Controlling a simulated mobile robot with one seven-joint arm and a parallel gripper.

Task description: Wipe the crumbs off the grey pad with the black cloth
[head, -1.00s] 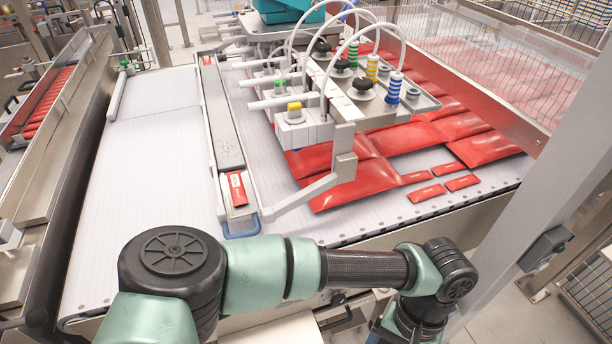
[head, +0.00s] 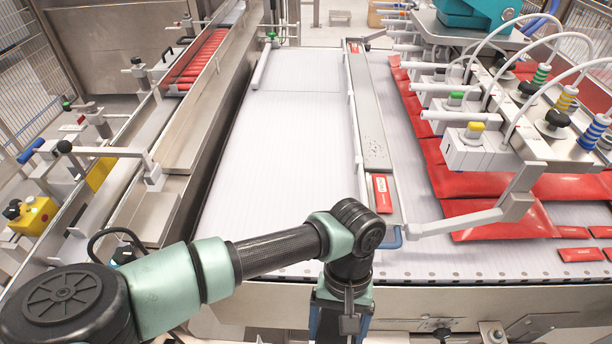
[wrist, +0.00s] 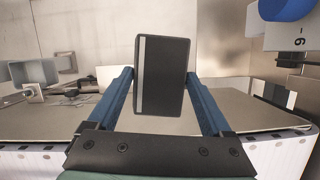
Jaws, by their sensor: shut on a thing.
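My gripper (wrist: 160,77) has its two blue fingers shut on a flat, dark rectangular piece with a pale stripe near its left edge, which I take to be the black cloth (wrist: 168,75). It stands upright between the fingers. In the head view my gripper (head: 340,318) points down at the bottom edge, in front of the machine, with its lower end cut off. A long grey strip (head: 368,105) runs along the white belt and may be the grey pad. Small dark specks (head: 375,149) show on it; I cannot tell whether they are crumbs.
A red packet (head: 382,190) lies at the strip's near end. To the right are red pouches (head: 500,222) under a vacuum picker with a grey bracket (head: 480,215). The white belt (head: 285,150) left of the strip is clear. A metal rail (head: 205,120) stands further left.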

